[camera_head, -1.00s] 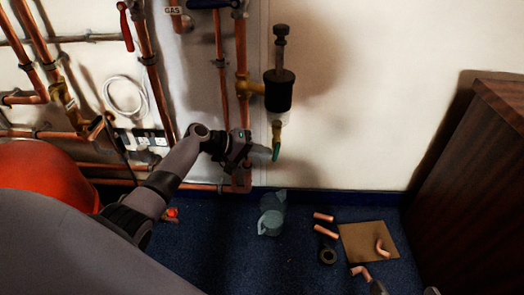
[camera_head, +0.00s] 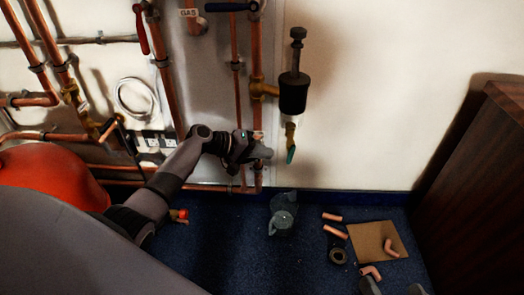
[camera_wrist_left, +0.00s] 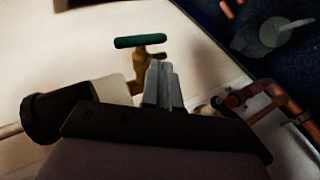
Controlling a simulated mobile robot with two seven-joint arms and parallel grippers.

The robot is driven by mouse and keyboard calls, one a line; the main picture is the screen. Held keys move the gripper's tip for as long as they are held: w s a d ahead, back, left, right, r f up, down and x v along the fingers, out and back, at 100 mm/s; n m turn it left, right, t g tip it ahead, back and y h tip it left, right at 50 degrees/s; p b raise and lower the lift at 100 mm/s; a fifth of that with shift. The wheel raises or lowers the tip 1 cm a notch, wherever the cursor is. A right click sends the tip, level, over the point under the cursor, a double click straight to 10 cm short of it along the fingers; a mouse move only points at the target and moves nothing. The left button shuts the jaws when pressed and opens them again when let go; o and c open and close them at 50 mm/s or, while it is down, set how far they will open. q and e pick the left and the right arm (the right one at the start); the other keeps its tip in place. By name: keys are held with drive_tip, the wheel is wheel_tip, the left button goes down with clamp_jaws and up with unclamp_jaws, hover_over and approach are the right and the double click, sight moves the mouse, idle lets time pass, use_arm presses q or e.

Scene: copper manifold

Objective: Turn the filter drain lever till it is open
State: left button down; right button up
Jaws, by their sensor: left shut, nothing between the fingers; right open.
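The filter (camera_head: 294,92) is a black canister on the wall pipework, with a brass drain valve (camera_head: 290,133) below it. The teal drain lever (camera_head: 291,154) hangs at the valve's lower end. In the left wrist view the lever (camera_wrist_left: 140,41) lies crosswise over the brass stem, beyond the fingertips. My left gripper (camera_head: 264,152) is shut and empty, just left of the lever with a small gap. Its closed fingers show in the left wrist view (camera_wrist_left: 162,82). The fingertips of my right gripper (camera_head: 393,288) show apart at the bottom edge, low right.
Copper pipes (camera_head: 257,60) run up the wall behind my left gripper. A grey-green jug (camera_head: 283,212), copper pieces (camera_head: 333,217), a black ring (camera_head: 338,256) and a brown board (camera_head: 362,240) lie on the blue floor. A dark wooden cabinet (camera_head: 480,190) stands right.

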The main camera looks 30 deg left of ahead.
sight(291, 154)
use_arm(q)
drive_tip(key=p+v, duration=0.4)
drive_tip(key=v, duration=0.6)
drive_tip(key=s+d+f+n+t+y+b, duration=0.4)
drive_tip(key=f+n+t+b, duration=0.1)
drive_tip(key=n+t+b, duration=0.2)
drive_tip(key=w+d+f+b, duration=0.1)
drive_tip(key=w+d+f, duration=0.1)
drive_tip(key=w+d, duration=0.4)
drive_tip(key=x, duration=0.4)
drive_tip(key=shift+w+a+r, duration=0.2)
drive_tip(key=shift+w+a, duration=0.15)
drive_tip(key=shift+w, duration=0.05)
use_arm(e)
drive_tip(key=shift+s+d+f+n+t+h, duration=0.1)
drive_tip(key=shift+s+d+n+t+h, duration=0.15)
drive_tip(key=shift+d+t, duration=0.2)
drive_tip(key=shift+s+d+f+n+t+h, duration=0.15)
drive_tip(key=shift+d+n+t, duration=0.2)
drive_tip(key=shift+d, duration=0.2)
drive_tip(key=shift+w+r, duration=0.1)
use_arm(q)
drive_tip(key=shift+s, duration=0.1)
